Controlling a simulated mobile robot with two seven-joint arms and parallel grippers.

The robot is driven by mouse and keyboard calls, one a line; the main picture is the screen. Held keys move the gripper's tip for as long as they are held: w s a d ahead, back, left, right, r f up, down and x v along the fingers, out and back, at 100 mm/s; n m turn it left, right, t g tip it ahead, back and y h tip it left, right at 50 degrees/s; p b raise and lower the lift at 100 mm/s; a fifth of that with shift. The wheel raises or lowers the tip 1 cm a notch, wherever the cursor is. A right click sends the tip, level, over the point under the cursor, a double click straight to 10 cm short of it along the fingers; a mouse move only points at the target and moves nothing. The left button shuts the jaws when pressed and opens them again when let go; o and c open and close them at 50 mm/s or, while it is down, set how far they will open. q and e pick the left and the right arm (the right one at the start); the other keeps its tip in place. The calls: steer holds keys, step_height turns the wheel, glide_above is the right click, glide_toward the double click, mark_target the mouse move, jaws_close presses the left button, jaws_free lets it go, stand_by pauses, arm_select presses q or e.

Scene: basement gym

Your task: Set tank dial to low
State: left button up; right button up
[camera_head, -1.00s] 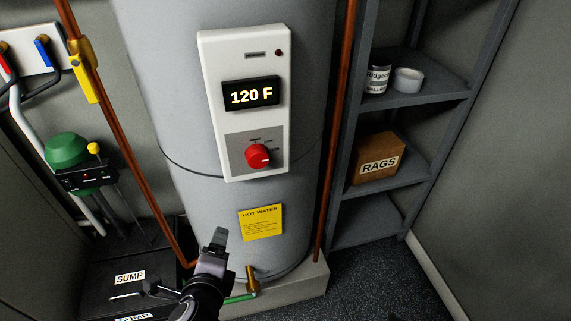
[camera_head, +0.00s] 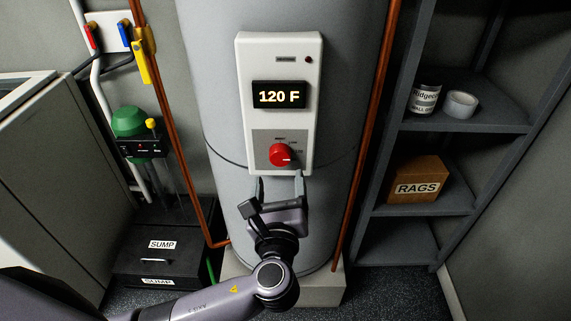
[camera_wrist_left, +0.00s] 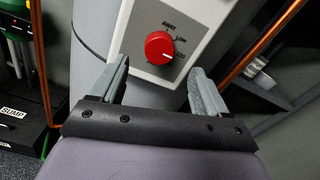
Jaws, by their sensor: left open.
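The red round dial (camera_head: 281,155) sits on the lower grey plate of the white control panel (camera_head: 308,120) on the tank (camera_head: 220,60). Its white pointer mark faces right in the head view and toward the lower right in the left wrist view, where the dial (camera_wrist_left: 159,46) shows with the label LOW at its upper right. The panel's display (camera_head: 279,95) reads 120 F. My left gripper (camera_head: 277,178) is open and empty just below the dial. In the left wrist view its fingers (camera_wrist_left: 159,70) stand either side of the dial's lower side, apart from it.
Copper pipes (camera_head: 170,110) run on both sides of the tank. A grey shelf (camera_head: 425,208) at right holds a RAGS box (camera_head: 418,180), a can (camera_head: 424,98) and a tape roll (camera_head: 461,104). A black SUMP box (camera_head: 150,262) stands at lower left.

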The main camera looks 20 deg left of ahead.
mark_target(280, 160)
arm_select(q)
steer(key=x, duration=0.6)
steer(key=shift+c, duration=0.2)
steer(key=shift+f, duration=0.1)
steer(key=c, duration=1)
